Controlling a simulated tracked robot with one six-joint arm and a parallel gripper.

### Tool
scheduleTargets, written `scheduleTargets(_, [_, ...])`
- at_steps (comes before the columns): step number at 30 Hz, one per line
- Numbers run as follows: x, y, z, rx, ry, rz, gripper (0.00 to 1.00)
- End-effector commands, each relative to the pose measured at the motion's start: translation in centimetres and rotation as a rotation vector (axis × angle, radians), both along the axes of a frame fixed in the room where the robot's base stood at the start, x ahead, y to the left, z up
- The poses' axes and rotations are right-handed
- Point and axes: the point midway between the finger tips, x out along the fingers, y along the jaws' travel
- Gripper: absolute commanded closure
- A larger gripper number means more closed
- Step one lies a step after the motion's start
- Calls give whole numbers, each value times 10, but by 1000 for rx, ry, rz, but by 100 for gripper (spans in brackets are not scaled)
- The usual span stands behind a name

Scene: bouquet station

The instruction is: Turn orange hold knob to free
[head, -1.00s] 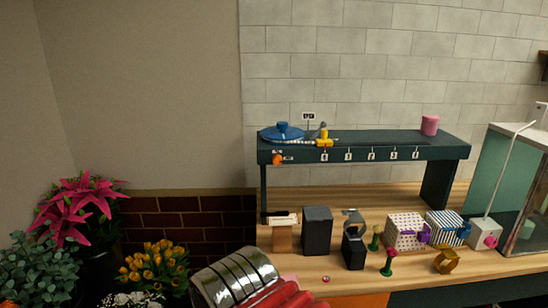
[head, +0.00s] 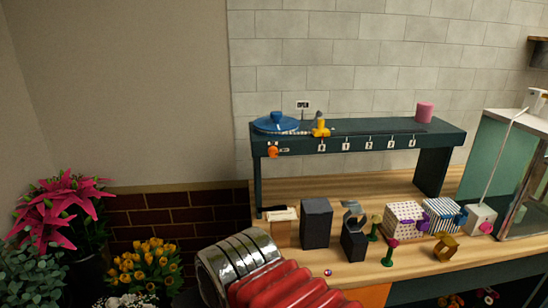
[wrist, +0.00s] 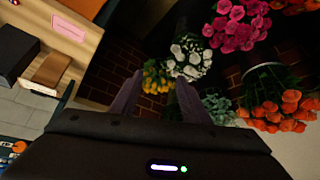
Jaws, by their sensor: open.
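The orange hold knob (head: 272,152) is on the front face of the dark green raised shelf (head: 345,140), near its left end, with a small pale label beside it. Which setting it points to is too small to tell. My gripper's fingers (wrist: 155,98) show in the wrist view, open and empty, pointing toward the flowers. In the head view my gripper is out of view; only my red and silver arm shows at the bottom, apart from the knob.
A blue round dish (head: 276,123) and a yellow piece (head: 320,126) sit on the shelf above the knob. Dark block (head: 316,224), card holder (head: 282,228) and patterned boxes (head: 404,218) stand on the wooden bench. Flowers (head: 145,268) fill the lower left.

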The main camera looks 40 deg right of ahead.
Motion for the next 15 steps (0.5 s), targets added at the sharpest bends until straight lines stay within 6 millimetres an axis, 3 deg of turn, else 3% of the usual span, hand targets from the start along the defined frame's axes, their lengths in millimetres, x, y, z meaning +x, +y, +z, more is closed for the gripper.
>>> scheduleTargets(9, [72,-67,14,-36,-255,-169,58])
scheduleTargets(15, [105,-122,31,-83,-436,-275,58])
